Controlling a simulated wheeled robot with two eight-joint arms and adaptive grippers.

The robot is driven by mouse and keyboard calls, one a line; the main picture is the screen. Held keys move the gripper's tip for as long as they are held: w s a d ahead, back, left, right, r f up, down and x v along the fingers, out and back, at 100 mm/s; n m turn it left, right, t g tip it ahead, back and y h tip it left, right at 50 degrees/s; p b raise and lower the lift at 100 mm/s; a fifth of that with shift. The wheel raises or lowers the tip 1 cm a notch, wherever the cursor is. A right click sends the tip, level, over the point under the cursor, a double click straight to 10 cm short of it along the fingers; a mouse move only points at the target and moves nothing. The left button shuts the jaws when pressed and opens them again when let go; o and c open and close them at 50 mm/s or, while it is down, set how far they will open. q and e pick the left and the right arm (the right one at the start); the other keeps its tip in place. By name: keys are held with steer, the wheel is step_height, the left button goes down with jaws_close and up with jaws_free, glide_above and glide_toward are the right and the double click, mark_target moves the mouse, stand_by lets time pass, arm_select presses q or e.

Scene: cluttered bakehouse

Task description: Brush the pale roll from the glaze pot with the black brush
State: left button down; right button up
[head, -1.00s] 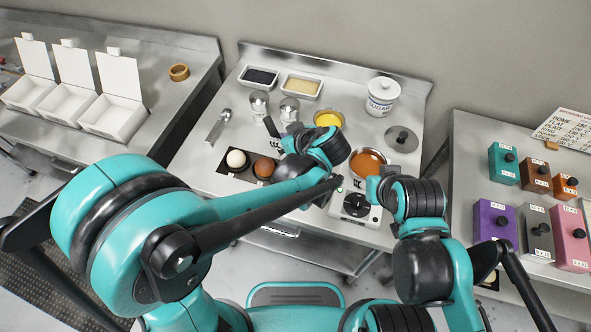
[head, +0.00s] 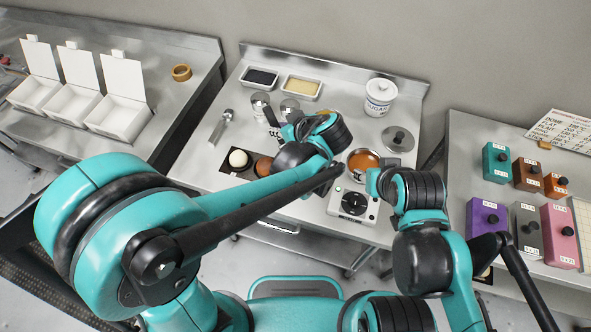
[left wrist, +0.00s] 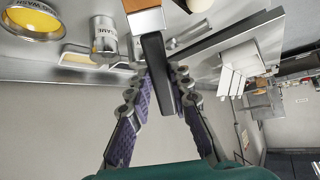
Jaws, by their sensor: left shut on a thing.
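My left gripper (head: 279,131) is shut on the black brush (head: 271,117). In the left wrist view the brush's dark handle (left wrist: 158,75) lies between the purple-padded fingers (left wrist: 160,98), with an orange-brown block at its far end. The pale roll (head: 239,158) sits on a dark board left of the gripper, beside a brown roll (head: 263,165). A pot with orange-brown contents (head: 363,160), likely the glaze pot, stands behind the burner's dial, right of my left wrist. The brush's bristles are not clear. My right arm is beside this pot; its gripper is hidden.
Metal shakers (head: 260,105), two trays (head: 302,88), a sugar jar (head: 380,97), a lid (head: 398,139) and a scoop (head: 221,127) stand around. A yellow egg-wash pot (left wrist: 34,18) shows in the left wrist view. White boxes stand left, coloured boxes right.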

stand_by(0.4)
arm_select(q)
steer(key=shift+w+d+f+b, duration=0.1)
steer(key=shift+d+f+b, duration=0.05)
steer(key=shift+f+b, duration=0.65)
steer(key=shift+w+d+f+b, duration=0.15)
steer(key=shift+d+f+b, duration=0.05)
steer(key=shift+f+b, duration=0.6)
steer(key=shift+w+d+f+b, duration=0.1)
steer(key=shift+d+f+b, duration=0.05)
steer(key=shift+f+b, duration=0.65)
steer(key=shift+f+b, duration=0.4)
steer(key=shift+f, duration=0.25)
steer(key=shift+s+a, duration=0.35)
steer(key=shift+a, duration=0.1)
steer(key=shift+w+d, duration=0.65)
steer(key=shift+d, duration=0.15)
steer(key=shift+s+a, duration=0.1)
